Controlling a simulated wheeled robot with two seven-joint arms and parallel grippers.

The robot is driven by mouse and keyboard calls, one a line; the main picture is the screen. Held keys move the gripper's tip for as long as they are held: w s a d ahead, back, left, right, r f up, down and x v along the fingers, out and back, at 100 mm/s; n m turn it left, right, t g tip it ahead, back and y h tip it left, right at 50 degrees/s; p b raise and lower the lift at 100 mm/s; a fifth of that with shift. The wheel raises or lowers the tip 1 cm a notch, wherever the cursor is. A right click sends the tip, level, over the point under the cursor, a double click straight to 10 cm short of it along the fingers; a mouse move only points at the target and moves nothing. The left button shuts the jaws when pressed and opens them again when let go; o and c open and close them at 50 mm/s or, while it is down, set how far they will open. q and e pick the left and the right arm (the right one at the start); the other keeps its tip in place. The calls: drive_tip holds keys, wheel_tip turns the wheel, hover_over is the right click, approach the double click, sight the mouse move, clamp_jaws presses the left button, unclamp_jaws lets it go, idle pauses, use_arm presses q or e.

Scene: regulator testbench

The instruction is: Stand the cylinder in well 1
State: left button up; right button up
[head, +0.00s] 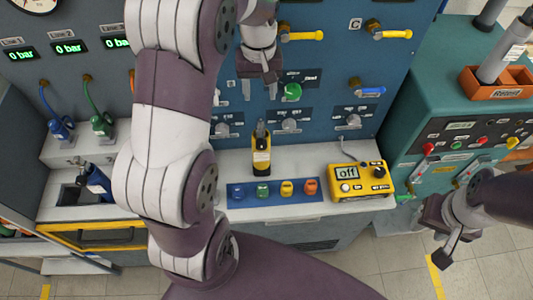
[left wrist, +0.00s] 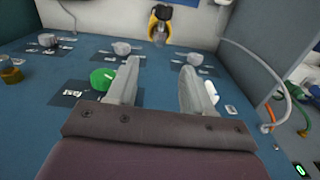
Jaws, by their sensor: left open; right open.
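A grey cylinder (head: 502,52) with a white label leans in an orange bin (head: 497,92) on the teal machine at the right in the head view. Another dark grey cylinder (head: 489,14) is partly cut off at the top edge. I cannot tell which place is well 1. My right gripper (head: 438,232) is open and empty, low in front of the teal machine.
A yellow-black device (head: 261,157) stands on the bench. A blue strip (head: 235,197) with several coloured parts and a yellow meter (head: 358,182) reading "off" are in front. The teal machine (head: 425,80) stands at the right. Open floor (head: 400,262) lies before it.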

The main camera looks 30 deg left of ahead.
sight(260, 119)
use_arm(q)
drive_tip(key=f, duration=0.2)
drive_tip(key=f+p, duration=0.1)
drive_tip(key=f, duration=0.2)
drive_tip(key=f+p, duration=0.1)
drive_tip(key=f, duration=0.1)
drive_tip(key=shift+w+a+f, duration=0.15)
drive_tip(key=shift+a, duration=0.1)
wheel_tip(260, 119, down, 2)
drive_tip(key=shift+d+f+p, duration=0.15)
drive_tip(key=shift+f+p, duration=0.1)
drive_tip(key=shift+p, duration=0.15)
drive_tip(key=shift+d+f, duration=0.1)
drive_tip(key=shift+f, duration=0.1)
clamp_jaws()
use_arm(e)
drive_tip(key=shift+r, duration=0.5)
use_arm(q)
drive_tip(key=shift+w+r, duration=0.1)
